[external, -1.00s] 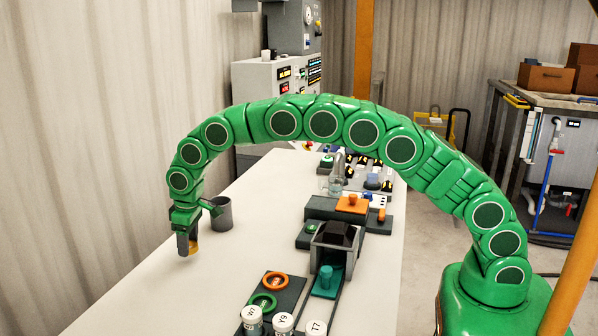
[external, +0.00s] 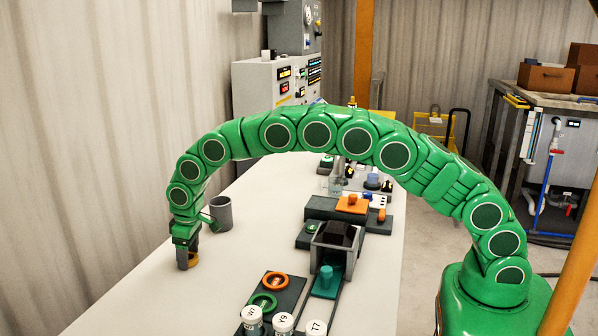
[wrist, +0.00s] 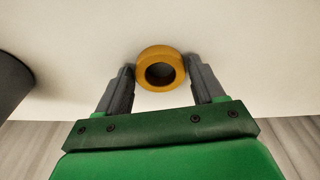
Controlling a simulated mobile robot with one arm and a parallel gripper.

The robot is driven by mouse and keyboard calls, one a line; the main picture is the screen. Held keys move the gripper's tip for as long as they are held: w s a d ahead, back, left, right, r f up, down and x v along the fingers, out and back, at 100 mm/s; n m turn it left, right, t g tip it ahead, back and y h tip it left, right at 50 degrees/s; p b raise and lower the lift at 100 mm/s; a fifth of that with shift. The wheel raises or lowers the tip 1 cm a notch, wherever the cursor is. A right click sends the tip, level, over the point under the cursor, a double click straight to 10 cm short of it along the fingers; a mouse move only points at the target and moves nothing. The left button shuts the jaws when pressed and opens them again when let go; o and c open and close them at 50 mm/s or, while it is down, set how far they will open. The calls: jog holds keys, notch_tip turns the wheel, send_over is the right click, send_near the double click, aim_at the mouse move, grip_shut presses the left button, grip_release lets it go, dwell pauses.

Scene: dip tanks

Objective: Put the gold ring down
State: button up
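The gold ring (wrist: 144,78) sits between the two fingertips of my gripper (wrist: 160,70) in the wrist view, with a finger against each side. Its round opening faces the camera. In the external view my gripper (external: 187,262) points down low over the left part of the pale table, and the gold ring (external: 194,261) shows as a small patch at its tips. The ring is at or just above the table top; I cannot tell whether it touches.
A grey cup (external: 222,214) stands close behind my gripper; its dark side (wrist: 12,82) shows at the wrist view's left. Right of my gripper are a dark tray (external: 291,290) with orange and green rings, and several white-capped jars (external: 283,322). The table between is clear.

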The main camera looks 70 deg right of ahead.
jog(key=shift+o, duration=1.1)
notch_tip(320, 180, up, 12)
jog(key=s, duration=0.1)
jog(key=s+d+r, duration=0.2)
jog(key=s+r, duration=0.2)
jog(key=s, duration=0.2)
jog(key=s+d+r, duration=0.3)
jog(key=s, duration=0.3)
jog(key=s+d+r+m+g, duration=0.1)
jog(key=s+d+r, duration=0.1)
jog(key=s, duration=0.5)
jog(key=s+d+r+g, duration=0.1)
jog(key=s+r, duration=0.2)
jog(key=s, duration=0.5)
jog(key=s+d+f, duration=0.1)
jog(key=s+f, duration=0.1)
jog(key=s, duration=1.5)
jog(key=s+d+f+m+g, duration=0.1)
jog(key=s+d, duration=0.1)
jog(key=s, duration=1.5)
jog(key=shift+s+f, duration=0.35)
